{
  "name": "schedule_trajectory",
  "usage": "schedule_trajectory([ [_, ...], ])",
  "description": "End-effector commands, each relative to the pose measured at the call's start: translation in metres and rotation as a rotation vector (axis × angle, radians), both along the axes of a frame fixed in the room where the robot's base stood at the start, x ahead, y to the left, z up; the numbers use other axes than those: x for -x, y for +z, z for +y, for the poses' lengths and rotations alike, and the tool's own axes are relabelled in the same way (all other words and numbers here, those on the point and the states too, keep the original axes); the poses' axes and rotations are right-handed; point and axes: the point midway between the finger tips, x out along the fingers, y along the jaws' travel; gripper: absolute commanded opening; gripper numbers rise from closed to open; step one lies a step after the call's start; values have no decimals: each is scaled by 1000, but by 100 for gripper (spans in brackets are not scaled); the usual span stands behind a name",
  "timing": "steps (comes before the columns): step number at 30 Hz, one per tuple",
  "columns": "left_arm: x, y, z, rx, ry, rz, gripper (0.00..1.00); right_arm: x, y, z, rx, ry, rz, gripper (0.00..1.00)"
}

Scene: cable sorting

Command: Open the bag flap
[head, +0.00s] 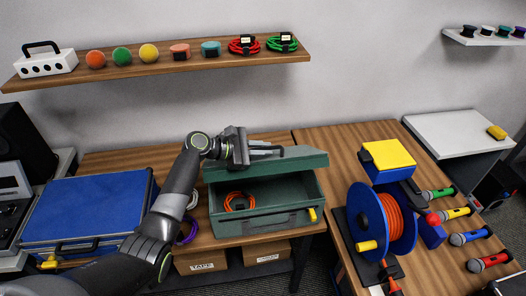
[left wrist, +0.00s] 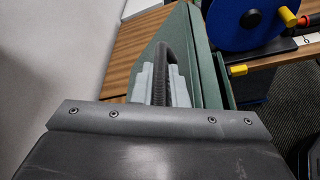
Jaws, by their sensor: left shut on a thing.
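The green bag (head: 262,222) stands on the wooden table, with its flap (head: 305,160) raised and tilted back over the open inside. An orange cable coil (head: 238,202) lies inside. My left gripper (head: 262,149) is at the flap's top. In the left wrist view its pale grey fingers (left wrist: 164,80) are shut on the dark flap handle (left wrist: 166,55), beside the green flap (left wrist: 205,60). A yellow latch (head: 312,215) shows at the bag's front right. My right gripper is not in view.
A blue case (head: 90,208) lies left of the bag, with white and purple cable coils between them. A blue reel with orange cable (head: 395,215) stands to the right, near several microphones. A wall shelf (head: 160,66) hangs above. Boxes stand below the table.

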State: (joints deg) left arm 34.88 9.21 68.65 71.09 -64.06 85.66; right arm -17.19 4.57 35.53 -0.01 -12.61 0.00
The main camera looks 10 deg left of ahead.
Motion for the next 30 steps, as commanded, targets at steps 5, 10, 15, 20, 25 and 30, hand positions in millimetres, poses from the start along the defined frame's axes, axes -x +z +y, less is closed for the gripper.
schedule_trajectory([
  [5, -2, 1, 1, 3, 2, 10, 0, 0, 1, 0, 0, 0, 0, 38],
  [10, -2, 0, 1, 3, 2, 10, 0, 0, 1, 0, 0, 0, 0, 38],
  [15, -1, 0, 1, 3, 2, 11, 20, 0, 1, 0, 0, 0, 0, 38],
  [20, -1, 0, 1, 3, 1, 10, 22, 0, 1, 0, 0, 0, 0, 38],
  [25, 0, 1, 4, 3, 2, 9, 22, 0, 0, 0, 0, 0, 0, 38],
  [30, 7, 5, 20, 0, 3, 6, 22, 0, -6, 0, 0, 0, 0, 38],
])
